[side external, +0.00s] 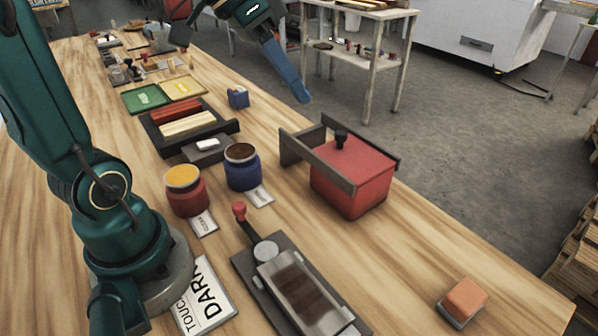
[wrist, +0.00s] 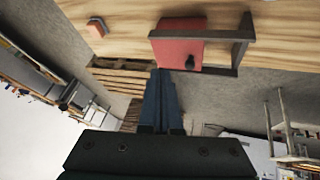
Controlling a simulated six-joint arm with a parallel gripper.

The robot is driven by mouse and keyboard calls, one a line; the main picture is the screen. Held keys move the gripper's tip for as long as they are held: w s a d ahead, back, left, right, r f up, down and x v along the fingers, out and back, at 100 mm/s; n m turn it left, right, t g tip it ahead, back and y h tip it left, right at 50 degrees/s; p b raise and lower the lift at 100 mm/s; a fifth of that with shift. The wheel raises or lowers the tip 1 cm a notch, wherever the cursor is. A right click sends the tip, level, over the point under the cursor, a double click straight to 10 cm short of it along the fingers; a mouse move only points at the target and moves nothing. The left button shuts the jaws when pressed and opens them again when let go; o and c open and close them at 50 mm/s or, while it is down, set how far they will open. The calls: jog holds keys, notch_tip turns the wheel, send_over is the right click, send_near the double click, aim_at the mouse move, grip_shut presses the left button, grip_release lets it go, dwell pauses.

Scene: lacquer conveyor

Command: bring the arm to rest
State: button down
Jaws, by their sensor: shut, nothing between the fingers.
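My gripper (side external: 303,96) has long blue fingers that lie together with nothing between them. In the side external view it hangs in the air at the top centre, past the bench's far edge, pointing down and slightly right. In the wrist view the shut fingers (wrist: 159,75) point up the picture, their tips just below the red box (wrist: 178,45). The wooden bench (side external: 440,255) carries that red box (side external: 350,180), which has a black knob and dark side boards. My gripper is well apart from it and touches nothing visible.
A red jar (side external: 187,195) and a blue jar (side external: 241,170) stand mid-bench. Nearby are a dark tray (side external: 165,149) of red and cream bars, a lever device (side external: 290,290), and an orange block (side external: 465,297). A shelf table (side external: 370,60) stands beyond. Bench right of the red box is mostly clear.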

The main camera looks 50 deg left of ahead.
jog(key=s+d+f+n+y, duration=0.1)
jog(key=s+f+y, duration=0.1)
jog(key=s, duration=0.3)
jog(key=s+f+n+y, duration=0.1)
jog(key=s+f+y, duration=0.1)
jog(key=s+f, duration=0.2)
jog(key=shift+s+d+f+n+t, duration=0.3)
jog(key=shift+s+d, duration=0.1)
jog(key=shift+s, duration=0.8)
